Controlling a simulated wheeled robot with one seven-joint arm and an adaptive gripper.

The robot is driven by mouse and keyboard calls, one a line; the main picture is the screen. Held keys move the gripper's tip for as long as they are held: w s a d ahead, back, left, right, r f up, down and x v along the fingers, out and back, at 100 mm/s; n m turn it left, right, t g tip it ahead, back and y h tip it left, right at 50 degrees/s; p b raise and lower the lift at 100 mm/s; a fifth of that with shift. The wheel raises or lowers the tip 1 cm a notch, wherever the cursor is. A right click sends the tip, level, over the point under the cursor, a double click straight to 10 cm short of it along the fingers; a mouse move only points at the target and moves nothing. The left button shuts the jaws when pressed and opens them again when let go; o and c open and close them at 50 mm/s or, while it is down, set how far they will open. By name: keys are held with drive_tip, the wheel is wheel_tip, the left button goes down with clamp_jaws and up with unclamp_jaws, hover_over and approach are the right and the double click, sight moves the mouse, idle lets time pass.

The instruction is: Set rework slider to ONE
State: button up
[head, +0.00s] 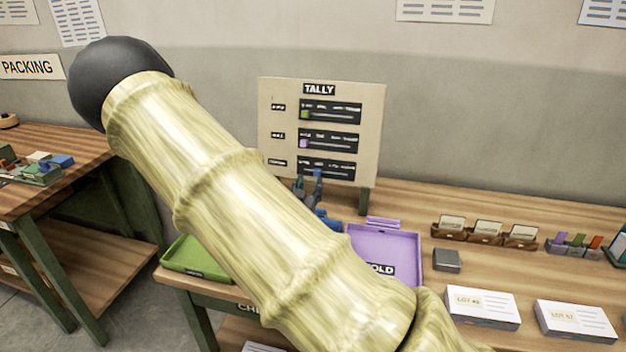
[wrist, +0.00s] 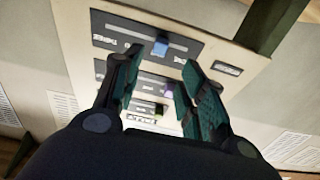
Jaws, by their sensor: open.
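The tally board (head: 371,130) stands at the back of the wooden table with three slider rows. The lowest row (head: 328,170) is partly hidden by my gripper in the head view; its small label sits at its left. In the wrist view, which shows the board upside down, a blue slider knob (wrist: 160,48) sits on the row at the top of the picture. My gripper (head: 308,187) is open in front of the board's lower part. In the wrist view its fingertips (wrist: 162,66) stand either side of the blue knob's position; contact cannot be told.
The upper rows have a green knob (head: 305,115) and a purple knob (head: 304,143), both near the left. A purple tray (head: 385,245), a green tray (head: 190,258), a grey box (head: 446,261) and white lot boxes (head: 481,306) are on the table below. My arm crosses the view.

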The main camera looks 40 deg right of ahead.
drive_tip(key=shift+v, duration=2)
drive_tip(key=shift+r, duration=0.1)
